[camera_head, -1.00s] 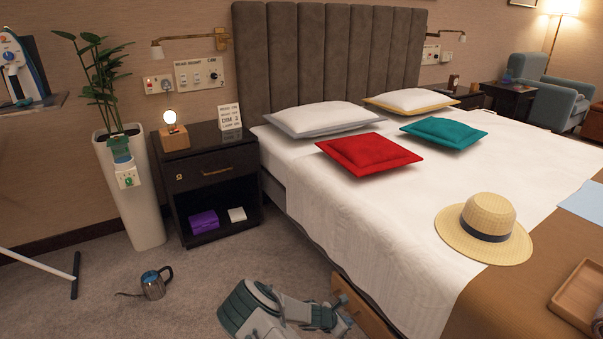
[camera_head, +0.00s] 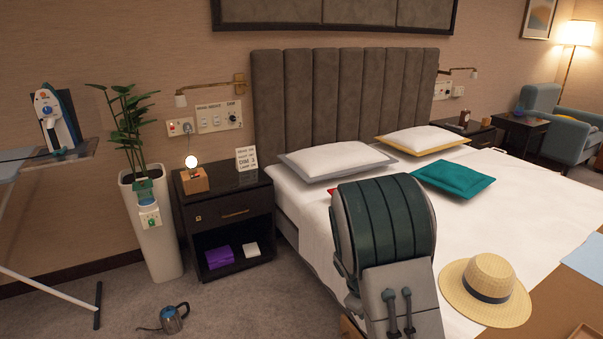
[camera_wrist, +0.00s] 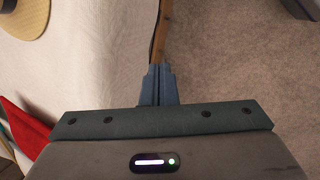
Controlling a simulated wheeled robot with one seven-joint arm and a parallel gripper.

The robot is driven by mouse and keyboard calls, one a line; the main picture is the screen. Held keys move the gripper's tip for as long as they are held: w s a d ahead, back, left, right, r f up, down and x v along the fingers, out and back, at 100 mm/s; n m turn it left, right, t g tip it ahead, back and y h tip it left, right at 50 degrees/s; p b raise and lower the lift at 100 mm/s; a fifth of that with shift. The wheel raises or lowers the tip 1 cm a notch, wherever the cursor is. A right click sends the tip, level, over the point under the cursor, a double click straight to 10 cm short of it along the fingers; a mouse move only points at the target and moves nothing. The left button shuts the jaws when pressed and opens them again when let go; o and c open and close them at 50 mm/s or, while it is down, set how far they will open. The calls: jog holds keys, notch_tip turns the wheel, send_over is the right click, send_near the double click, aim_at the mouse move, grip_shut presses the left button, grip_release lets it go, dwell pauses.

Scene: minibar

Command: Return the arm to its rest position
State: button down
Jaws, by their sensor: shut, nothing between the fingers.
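My gripper (camera_wrist: 158,84) shows in the wrist view with its two fingers together and nothing between them. It points down over the side of the bed, where the white bedding (camera_wrist: 95,70) meets the carpet (camera_wrist: 235,60). In the head view my arm is folded up large in front of the bed. It covers most of the red cushion (camera_head: 331,191) and part of the white bedding. My gripper itself is hidden in the head view.
The bed (camera_head: 490,225) holds a straw hat (camera_head: 485,290), a teal cushion (camera_head: 453,178) and pillows. A dark nightstand (camera_head: 228,218) with a small lamp (camera_head: 194,178) stands left of it. A kettle (camera_head: 172,319) is on the floor. A tall planter (camera_head: 152,240) and an ironing board (camera_head: 50,165) stand further left.

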jog(key=s+a+r+m+y+p, duration=0.1)
jog(key=s+r+m+p, duration=0.2)
jog(key=r, duration=0.8)
jog(key=s+a+r+m+t+y+p, duration=0.1)
jog(key=s+r+m+p, duration=0.2)
jog(key=s+r+p, duration=0.4)
jog(key=s+a+r+m+y+p, duration=0.1)
jog(key=s+r+p, duration=0.4)
jog(key=s+r, duration=0.8)
notch_tip(320, 180, up, 4)
jog(key=shift+s+a+r+m+t+y+p, duration=0.1)
jog(key=shift+s+a+m+t+y+p, duration=0.15)
jog(key=shift+m+y, duration=0.45)
jog(key=shift+d, duration=0.1)
